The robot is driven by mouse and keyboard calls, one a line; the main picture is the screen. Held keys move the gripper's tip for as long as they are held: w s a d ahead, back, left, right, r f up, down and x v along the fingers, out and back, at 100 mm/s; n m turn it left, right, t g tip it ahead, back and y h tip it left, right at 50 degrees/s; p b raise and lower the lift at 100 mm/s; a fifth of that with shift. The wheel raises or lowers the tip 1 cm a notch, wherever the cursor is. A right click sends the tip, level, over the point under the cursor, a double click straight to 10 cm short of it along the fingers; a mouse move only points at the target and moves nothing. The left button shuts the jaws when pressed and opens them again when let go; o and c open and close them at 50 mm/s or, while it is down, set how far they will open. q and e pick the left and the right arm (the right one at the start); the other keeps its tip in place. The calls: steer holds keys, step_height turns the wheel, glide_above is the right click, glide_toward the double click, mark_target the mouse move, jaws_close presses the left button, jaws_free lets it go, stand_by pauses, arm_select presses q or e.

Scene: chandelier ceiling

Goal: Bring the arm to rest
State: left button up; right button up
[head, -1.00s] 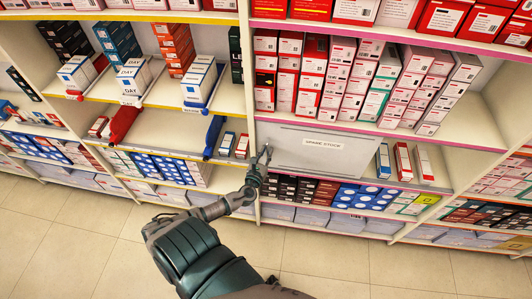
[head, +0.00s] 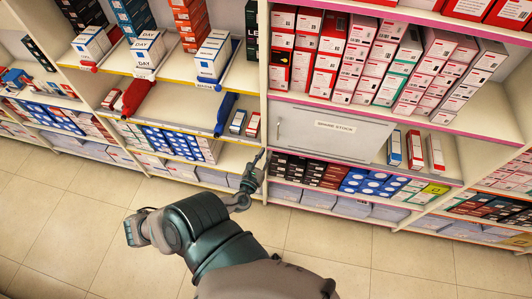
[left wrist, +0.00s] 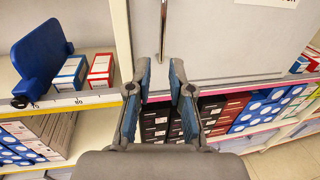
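My left arm (head: 205,235) reaches up from the bottom of the head view. My left gripper (head: 257,165) is small there, in front of the shelf upright, below and left of the grey SPARE STOCK door (head: 330,140). In the left wrist view my left gripper (left wrist: 161,82) is open, with clear space between its two blue-padded fingers and nothing held. The door's thin vertical handle (left wrist: 163,30) stands beyond the fingertips, apart from them. The door looks shut. My right gripper is in no view.
Shelves of boxes (head: 400,55) line the wall. A blue divider (head: 225,114) and small boxes (head: 246,123) stand left of the door. Upright boxes (head: 415,149) stand right of it. The tiled floor (head: 60,220) is clear at front left.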

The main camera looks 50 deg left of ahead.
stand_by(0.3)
arm_select(q)
steer(key=s+f+n+g+h+b, duration=0.1)
steer(key=s+f+n+g, duration=0.25)
steer(key=f, duration=0.75)
steer(key=s+f+n+g, duration=0.3)
steer(key=s+f+n, duration=0.2)
steer(key=f, duration=0.6)
steer(key=s+f+n+g+h+b, duration=0.1)
steer(key=s+f+n+g, duration=0.25)
steer(key=f, duration=0.75)
steer(key=s+d+f+n+g+h+b, duration=0.1)
steer(key=s+d+f+n+g+h, duration=0.4)
steer(key=s+d+f+n, duration=1.1)
steer(key=s+d+f, duration=0.1)
steer(key=s+f, duration=0.1)
steer(key=s, duration=0.3)
steer(key=shift+d+n+g, duration=0.3)
steer(key=shift+n, duration=0.1)
steer(key=shift+f, duration=0.1)
